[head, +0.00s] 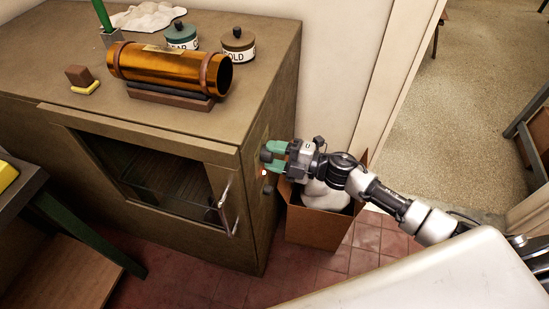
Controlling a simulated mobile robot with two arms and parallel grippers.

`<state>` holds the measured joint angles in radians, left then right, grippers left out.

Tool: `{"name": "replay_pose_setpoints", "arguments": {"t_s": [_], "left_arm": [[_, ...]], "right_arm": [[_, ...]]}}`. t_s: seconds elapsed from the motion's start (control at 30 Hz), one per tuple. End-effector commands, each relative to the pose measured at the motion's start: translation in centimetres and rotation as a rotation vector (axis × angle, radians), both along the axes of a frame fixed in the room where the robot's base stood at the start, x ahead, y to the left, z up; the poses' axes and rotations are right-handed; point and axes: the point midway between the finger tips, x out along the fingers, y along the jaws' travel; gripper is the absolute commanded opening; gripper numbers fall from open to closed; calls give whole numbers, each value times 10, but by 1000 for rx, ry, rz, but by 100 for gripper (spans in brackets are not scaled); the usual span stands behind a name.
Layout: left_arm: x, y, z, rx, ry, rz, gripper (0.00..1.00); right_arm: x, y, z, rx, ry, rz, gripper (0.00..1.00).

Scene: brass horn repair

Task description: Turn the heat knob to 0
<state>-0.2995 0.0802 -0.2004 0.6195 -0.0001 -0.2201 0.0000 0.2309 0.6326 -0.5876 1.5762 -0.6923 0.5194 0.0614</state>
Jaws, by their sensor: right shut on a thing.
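The brown cabinet (190,135) has a glass-fronted door, and controls are on its right side. My right gripper (268,156) reaches in from the right with green fingers and is shut on the dark heat knob (265,156) on that side. The fingers cover part of the knob, so its pointer and any numbers cannot be read. A small orange-red light (264,173) glows just below the gripper. A second small dark knob (267,190) sits lower on the same side. My left gripper is not in view.
An open cardboard box (318,232) with white contents stands on the tiled floor, close under my right gripper. The cabinet top holds a brass tube (175,68) on a cradle and two lidded jars (238,44). A door handle (226,205) sticks out in front.

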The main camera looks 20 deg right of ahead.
Motion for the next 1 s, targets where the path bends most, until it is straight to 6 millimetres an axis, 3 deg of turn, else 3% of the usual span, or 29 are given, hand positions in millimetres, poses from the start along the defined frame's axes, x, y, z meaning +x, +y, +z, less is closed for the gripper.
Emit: {"name": "replay_pose_setpoints", "arguments": {"t_s": [0.6,1.0], "left_arm": [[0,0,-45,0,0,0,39],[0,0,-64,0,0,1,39]], "right_arm": [[-1,0,-5,-324,-480,1,21],[0,0,-4,-470,-695,1,21]]}}
